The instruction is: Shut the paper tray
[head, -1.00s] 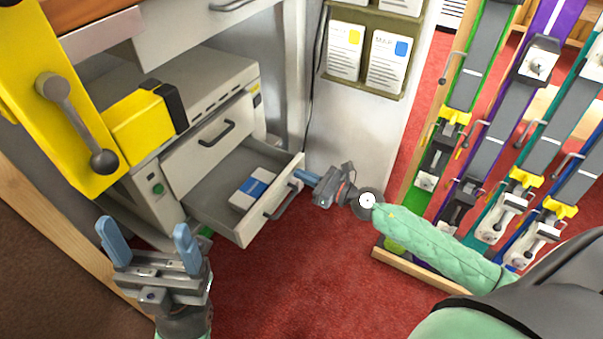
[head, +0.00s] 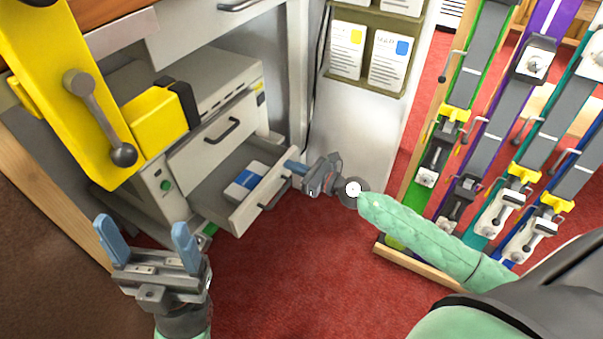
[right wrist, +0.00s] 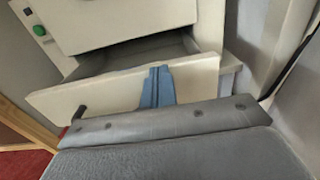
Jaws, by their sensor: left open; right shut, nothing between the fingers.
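The paper tray (head: 240,212) is the lower drawer of a grey machine (head: 210,90) and is partly pulled out. A white and blue paper pack (head: 245,181) lies in it. My right gripper (head: 292,168) is shut and empty, its fingertips at the right part of the tray's front. In the right wrist view the shut blue fingers (right wrist: 157,86) reach up against the tray front (right wrist: 110,95); the handle shows to their left. Whether they touch it is hard to tell. My left gripper (head: 147,243) is open and empty, low on the left, apart from the tray.
A closed upper drawer (head: 218,130) sits above the tray. A yellow lever assembly (head: 75,100) stands at left. Tall ski-like boards (head: 480,130) in a wooden rack stand at right. Red carpet (head: 300,270) before the tray is clear.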

